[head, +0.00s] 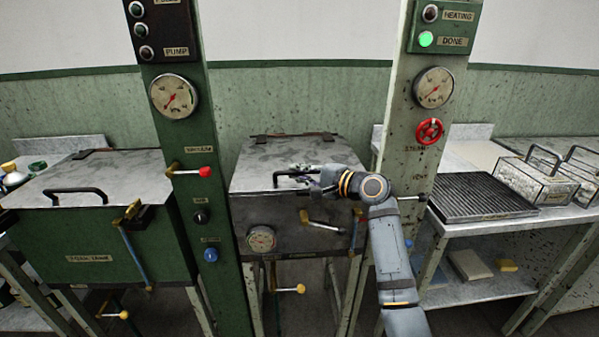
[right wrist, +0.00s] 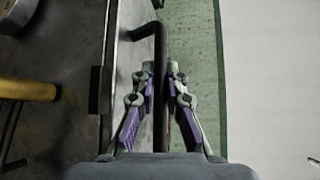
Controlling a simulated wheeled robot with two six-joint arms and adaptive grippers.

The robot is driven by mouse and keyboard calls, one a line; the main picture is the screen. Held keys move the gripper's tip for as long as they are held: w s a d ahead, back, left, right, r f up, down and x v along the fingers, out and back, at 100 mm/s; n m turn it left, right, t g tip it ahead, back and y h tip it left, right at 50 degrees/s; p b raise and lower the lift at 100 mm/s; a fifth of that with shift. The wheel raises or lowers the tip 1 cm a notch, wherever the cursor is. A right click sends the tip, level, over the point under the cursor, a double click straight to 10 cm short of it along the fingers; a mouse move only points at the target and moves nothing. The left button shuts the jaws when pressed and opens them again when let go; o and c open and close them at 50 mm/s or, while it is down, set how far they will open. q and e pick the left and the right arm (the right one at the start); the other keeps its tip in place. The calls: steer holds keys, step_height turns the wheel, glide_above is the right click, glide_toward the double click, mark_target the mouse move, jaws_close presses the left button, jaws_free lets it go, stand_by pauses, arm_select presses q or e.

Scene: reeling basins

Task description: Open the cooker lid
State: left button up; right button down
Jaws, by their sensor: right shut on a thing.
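The cooker (head: 290,213) is the grey metal box between the two tall columns in the head view. Its scratched lid (head: 290,150) lies flat and looks closed. My right gripper (head: 306,177) is at the front of the lid, shut on the black lid handle (head: 281,175). In the right wrist view the handle (right wrist: 160,55) runs between the two purple-padded fingers of my right gripper (right wrist: 172,85). Part of the handle is hidden by the gripper in the head view. My left gripper is not in view.
A latch lever (head: 325,226) and a gauge (head: 261,239) are on the cooker's front. A green tank (head: 100,235) stands left. The left column (head: 183,130) and right column (head: 410,150) flank the cooker. A bench (head: 490,222) with a grate and metal baskets stands right.

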steer(key=w+r+m+g+p, duration=0.1)
steer(key=w+r+p, duration=0.3)
steer(key=r+p, duration=0.6)
steer(key=w+r+m+g+h+p, duration=0.1)
steer(key=w+r+p, duration=0.4)
steer(key=r+p, duration=0.6)
steer(key=shift+w+p, duration=0.2)
steer(key=shift+p, duration=0.25)
steer(key=c, duration=1.4)
jaws_free()
steer(key=shift+o, duration=0.2)
